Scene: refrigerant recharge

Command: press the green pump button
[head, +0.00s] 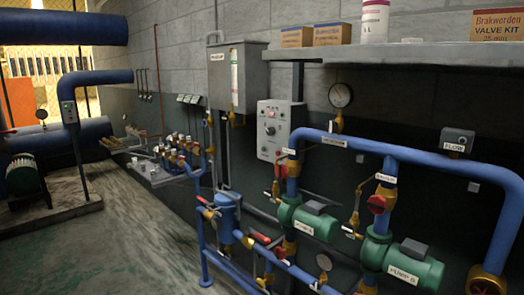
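A light grey control box (265,143) is fixed to the wall right of centre, with small knobs and a red spot on its face. I cannot make out a green button on it. A small dark box (69,113) on a post at the left has tiny greenish marks, too small to read. Two green pumps, one (308,222) near the centre and one labelled PUMP B (408,264) at lower right, sit on blue pipes. Neither of my grippers shows in the head view.
Blue pipes (400,153) with valves run in front of the wall at right. A shelf (400,54) with boxes and a white container juts out above. A grey cabinet (236,76) hangs left of the control box. The floor (120,250) at lower left is clear.

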